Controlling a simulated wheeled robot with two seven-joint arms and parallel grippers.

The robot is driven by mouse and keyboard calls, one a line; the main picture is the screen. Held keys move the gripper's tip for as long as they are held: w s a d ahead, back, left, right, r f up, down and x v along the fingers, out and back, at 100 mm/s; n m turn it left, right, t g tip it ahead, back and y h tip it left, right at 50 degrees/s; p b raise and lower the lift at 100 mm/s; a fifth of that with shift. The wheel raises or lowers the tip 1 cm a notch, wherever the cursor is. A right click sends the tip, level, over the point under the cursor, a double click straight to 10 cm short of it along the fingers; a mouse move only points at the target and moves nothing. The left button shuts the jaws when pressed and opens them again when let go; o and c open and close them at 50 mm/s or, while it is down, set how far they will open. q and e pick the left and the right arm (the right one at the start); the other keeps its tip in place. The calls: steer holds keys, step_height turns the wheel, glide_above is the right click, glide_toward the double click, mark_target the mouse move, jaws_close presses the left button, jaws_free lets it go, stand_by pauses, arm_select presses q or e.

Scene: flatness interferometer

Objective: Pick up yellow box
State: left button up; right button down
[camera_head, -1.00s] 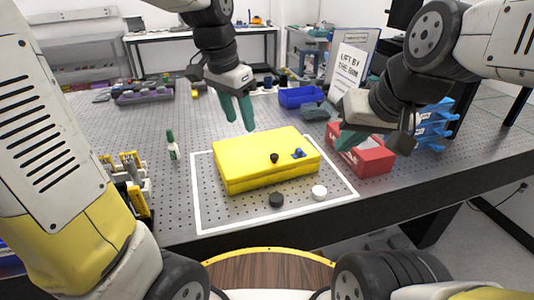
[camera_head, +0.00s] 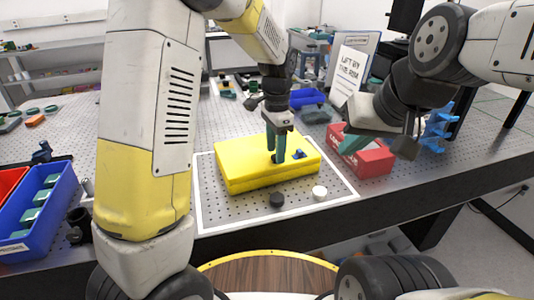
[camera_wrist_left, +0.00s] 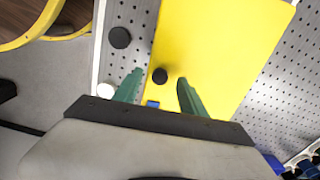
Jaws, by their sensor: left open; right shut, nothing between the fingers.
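The yellow box (camera_head: 235,165) lies flat inside a white outlined rectangle on the perforated table, and fills much of the left wrist view (camera_wrist_left: 205,45). A small black knob (camera_wrist_left: 160,76) and a blue piece (camera_head: 299,154) are on its top. My left gripper (camera_head: 275,155) points down over the box's right part, open. In the left wrist view its green fingers (camera_wrist_left: 160,82) appear on either side of the knob; I cannot tell whether they touch it. My right gripper (camera_head: 348,140) is shut and empty, in front of the red box.
A black disc (camera_head: 277,200) and a white disc (camera_head: 319,192) lie in front of the yellow box. A red box (camera_head: 372,158) stands to its right. A blue bin (camera_head: 38,210) is at the far left. A sign (camera_head: 349,70) stands behind.

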arm_select(q)
steer(key=shift+f, duration=0.75)
jaws_close()
steer(key=shift+w+r, duration=0.1)
steer(key=shift+r, duration=0.05)
stand_by(0.7)
